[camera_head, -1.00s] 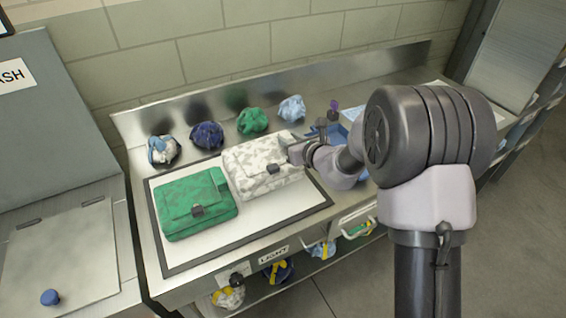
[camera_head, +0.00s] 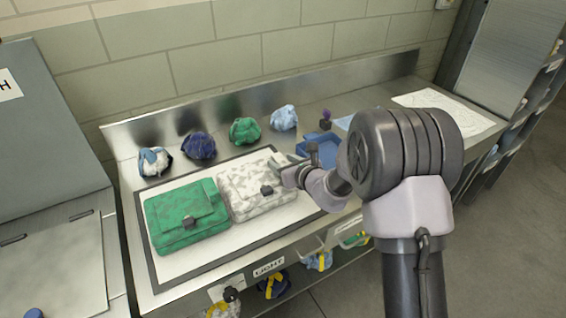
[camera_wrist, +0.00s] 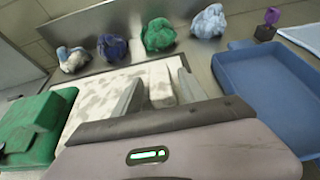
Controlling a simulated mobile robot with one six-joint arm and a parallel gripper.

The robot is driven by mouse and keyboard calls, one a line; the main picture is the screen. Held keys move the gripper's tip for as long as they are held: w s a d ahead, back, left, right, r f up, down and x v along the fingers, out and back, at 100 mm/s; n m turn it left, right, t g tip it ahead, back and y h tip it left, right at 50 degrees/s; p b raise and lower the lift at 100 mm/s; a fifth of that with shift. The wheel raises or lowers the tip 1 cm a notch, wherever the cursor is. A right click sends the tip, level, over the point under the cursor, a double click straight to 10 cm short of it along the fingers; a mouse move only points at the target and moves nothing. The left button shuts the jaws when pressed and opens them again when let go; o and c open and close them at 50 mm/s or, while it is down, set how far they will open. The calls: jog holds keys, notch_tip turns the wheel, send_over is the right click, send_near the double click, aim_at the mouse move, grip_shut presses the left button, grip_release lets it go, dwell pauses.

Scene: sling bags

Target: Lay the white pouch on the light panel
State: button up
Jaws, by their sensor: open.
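The white pouch (camera_head: 258,187), mottled grey with a dark clasp, lies flap up on the light panel (camera_head: 215,257), a white sheet with a dark border. It sits just right of the green pouch (camera_head: 186,217). My gripper (camera_head: 280,171) is open at the white pouch's right end. In the wrist view the two fingers of my gripper (camera_wrist: 158,84) stand apart, with part of the white pouch (camera_wrist: 105,88) between and left of them. My gripper's body hides the pouch's near side, so I cannot tell whether a finger touches it.
Several crumpled bundles, among them a green one (camera_head: 245,131) and a light blue one (camera_head: 284,118), line the back of the counter. A blue tray (camera_wrist: 268,82) stands right of my gripper. The panel's front strip is bare.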

jog(key=shift+r, duration=0.15)
jog(key=shift+s+d+r, duration=0.2)
jog(key=p+v, duration=0.3)
jog(key=v, duration=0.8)
jog(key=s+a+r+n+g+y, duration=0.25)
jog(key=s+a+r+n, duration=0.2)
jog(key=r, duration=0.35)
jog(key=s+r+n+g, duration=0.2)
jog(key=s+r+n, duration=0.1)
jog(key=s+n, duration=0.4)
jog(key=s+r+n+g, duration=0.2)
jog(key=s+r+n, duration=0.15)
jog(key=s, duration=0.45)
jog(key=s+d+n+t+h, duration=0.1)
jog(key=s+d+n+h, duration=0.7)
jog(key=s+d, duration=0.3)
jog(key=d+f+n, duration=0.1)
jog(key=d, duration=0.2)
jog(key=shift+n, duration=0.4)
